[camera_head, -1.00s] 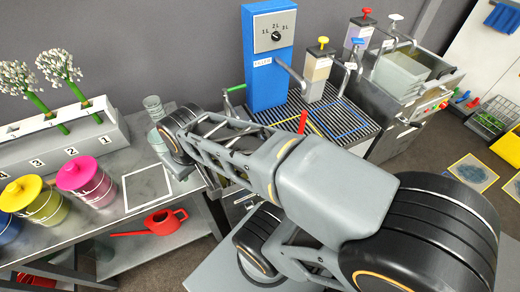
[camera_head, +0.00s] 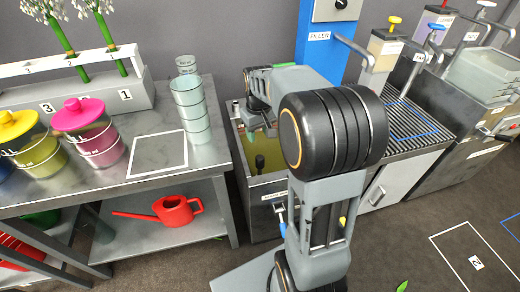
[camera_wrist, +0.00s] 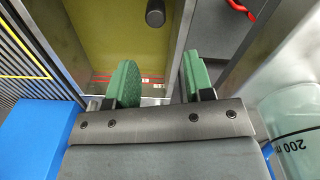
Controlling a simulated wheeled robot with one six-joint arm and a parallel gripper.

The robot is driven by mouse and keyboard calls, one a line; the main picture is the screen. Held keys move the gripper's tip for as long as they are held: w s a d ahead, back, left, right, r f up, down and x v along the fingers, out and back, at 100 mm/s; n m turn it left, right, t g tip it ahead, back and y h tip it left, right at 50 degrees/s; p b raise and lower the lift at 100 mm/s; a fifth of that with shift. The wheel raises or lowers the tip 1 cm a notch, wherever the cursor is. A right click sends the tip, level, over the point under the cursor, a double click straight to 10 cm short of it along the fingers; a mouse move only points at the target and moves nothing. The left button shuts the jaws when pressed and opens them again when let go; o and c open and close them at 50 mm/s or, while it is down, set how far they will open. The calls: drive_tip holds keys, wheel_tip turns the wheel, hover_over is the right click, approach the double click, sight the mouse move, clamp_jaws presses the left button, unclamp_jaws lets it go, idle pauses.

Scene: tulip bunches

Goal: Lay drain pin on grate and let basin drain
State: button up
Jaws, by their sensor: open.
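The basin (camera_head: 238,150) holds yellow-green contents and sits between the shelf table and the grate (camera_head: 425,128). A dark round-topped pin (camera_head: 260,163), which looks like the drain pin, stands up in the basin. It also shows at the top of the wrist view (camera_wrist: 155,13). My gripper (camera_head: 266,126) is over the back of the basin. In the wrist view my gripper (camera_wrist: 160,82) is open and empty, its green fingertips apart, with the pin beyond them. The slatted grate is at the left edge of the wrist view (camera_wrist: 14,85). My arm hides part of the grate.
The blue filler tower (camera_head: 314,46) stands behind the basin. Clear measuring beakers (camera_head: 192,108) stand on the left table's edge, close to my gripper's right in the wrist view (camera_wrist: 298,125). A red watering can (camera_head: 176,210) is on the lower shelf.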

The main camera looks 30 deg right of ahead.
sight(260, 157)
drive_tip(key=f+b, duration=0.2)
drive_tip(key=f, duration=0.3)
drive_tip(key=f+b, duration=0.1)
drive_tip(key=f, duration=0.4)
drive_tip(key=w+d+f+b, duration=0.1)
drive_tip(key=f+b, duration=0.1)
drive_tip(key=f, duration=0.4)
drive_tip(key=shift+b, duration=0.3)
drive_tip(key=shift+c, duration=0.5)
drive_tip(key=shift+r, duration=0.1)
drive_tip(key=c, duration=0.7)
